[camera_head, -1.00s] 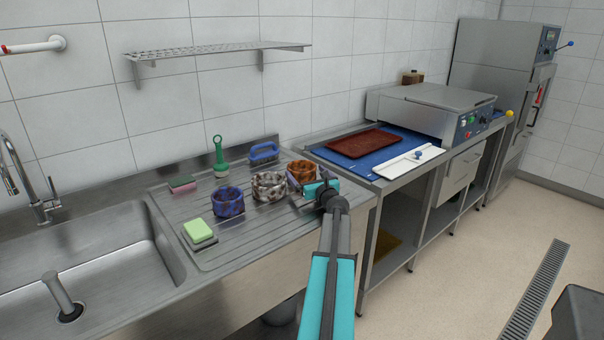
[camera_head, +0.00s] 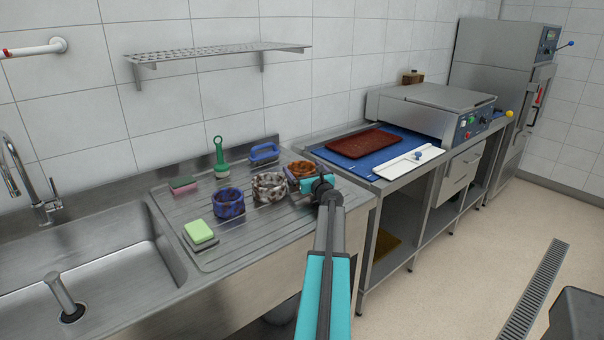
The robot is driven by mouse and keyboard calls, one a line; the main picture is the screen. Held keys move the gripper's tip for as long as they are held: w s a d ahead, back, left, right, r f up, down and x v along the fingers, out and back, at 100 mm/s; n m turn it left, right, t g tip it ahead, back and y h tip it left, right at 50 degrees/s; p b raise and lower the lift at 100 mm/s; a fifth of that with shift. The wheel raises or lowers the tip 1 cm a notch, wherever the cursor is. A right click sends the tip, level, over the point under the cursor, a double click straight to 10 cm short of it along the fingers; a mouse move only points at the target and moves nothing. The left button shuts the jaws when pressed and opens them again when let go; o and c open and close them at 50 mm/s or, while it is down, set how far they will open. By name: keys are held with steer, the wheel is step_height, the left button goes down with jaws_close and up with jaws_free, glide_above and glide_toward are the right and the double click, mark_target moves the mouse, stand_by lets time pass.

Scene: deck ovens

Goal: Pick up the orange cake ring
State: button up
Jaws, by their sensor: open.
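The orange cake ring (camera_head: 299,168) stands on the ribbed steel drainboard, at the right end of a row of three rings. It is orange with dark patches. My gripper (camera_head: 307,184) is open at the near right side of this ring, and its teal part covers some of the ring's lower right. I cannot tell whether the fingers touch the ring or reach around it. The grey-brown mottled ring (camera_head: 269,187) stands just left of it, and the blue-purple ring (camera_head: 229,203) stands further left.
A blue-handled brush (camera_head: 264,153) lies behind the rings, and a green brush (camera_head: 220,160) stands left of it. Sponges (camera_head: 199,231) lie at the left. A counter with a brown tray (camera_head: 366,142) and white board (camera_head: 409,163) is at the right. A shelf (camera_head: 217,50) hangs above.

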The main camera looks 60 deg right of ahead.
steer(key=shift+w+d, duration=0.25)
steer(key=shift+w, duration=0.25)
steer(key=c, duration=0.9)
steer(key=shift+r, duration=0.15)
steer(key=shift+r, duration=1.4)
steer(key=shift+s+a+r, duration=0.2)
steer(key=shift+r, duration=0.05)
steer(key=s+a, duration=0.3)
steer(key=a, duration=0.1)
steer(key=s+a+r+b, duration=0.1)
steer(key=s+a, duration=0.2)
steer(key=a, duration=0.1)
steer(key=s+a, duration=0.3)
steer(key=a, duration=0.1)
steer(key=shift+s+r+b, duration=0.2)
steer(key=shift+s+b, duration=0.1)
steer(key=shift+b, duration=0.1)
